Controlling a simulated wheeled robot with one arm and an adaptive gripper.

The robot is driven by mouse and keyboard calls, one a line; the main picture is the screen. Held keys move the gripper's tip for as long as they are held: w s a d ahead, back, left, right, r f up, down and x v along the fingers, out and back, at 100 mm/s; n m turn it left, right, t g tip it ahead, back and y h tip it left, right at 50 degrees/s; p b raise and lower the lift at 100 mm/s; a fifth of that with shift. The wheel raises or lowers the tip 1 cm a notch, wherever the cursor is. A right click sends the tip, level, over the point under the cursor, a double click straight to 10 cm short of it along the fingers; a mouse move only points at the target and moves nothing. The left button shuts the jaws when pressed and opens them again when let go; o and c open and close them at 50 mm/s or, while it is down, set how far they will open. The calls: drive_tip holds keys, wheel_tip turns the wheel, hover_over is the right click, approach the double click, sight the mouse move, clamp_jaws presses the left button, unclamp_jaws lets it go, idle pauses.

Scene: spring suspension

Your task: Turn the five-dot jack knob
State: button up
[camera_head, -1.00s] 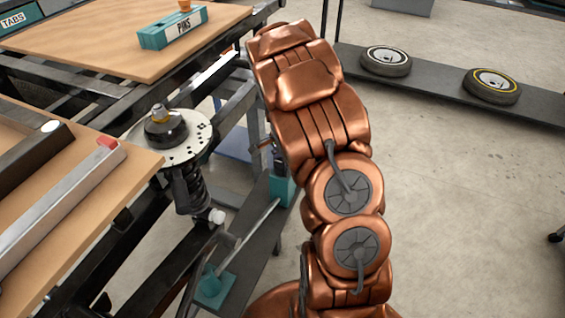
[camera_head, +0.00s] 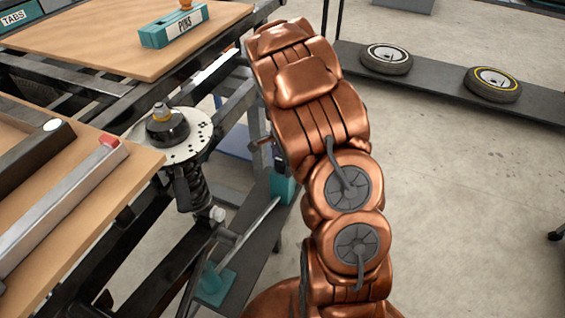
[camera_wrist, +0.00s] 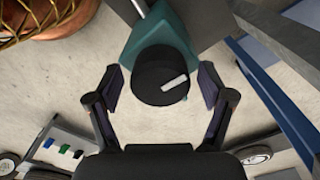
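A round black knob (camera_wrist: 155,68) with a white bar mark sits on a teal jack housing (camera_wrist: 168,27) in the wrist view. My gripper (camera_wrist: 160,80) is open, with one finger on each side of the knob and a visible gap to it on both sides. In the head view a teal jack block (camera_head: 283,188) shows partly behind my copper arm, and another teal jack part (camera_head: 215,286) is lower left. The arm hides most of the gripper and the knob there. I cannot make out five dots on either part.
A spring strut (camera_head: 194,188) with a white dotted top plate (camera_head: 197,146) stands left of my arm, by the black frame. A teal PINS box (camera_head: 174,27) is on the wooden top. A blue bar (camera_wrist: 270,95) lies right of the gripper. Open floor is at right.

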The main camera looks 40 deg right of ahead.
sight(283, 161)
wheel_tip(283, 161, up, 12)
idle(0.8)
idle(0.8)
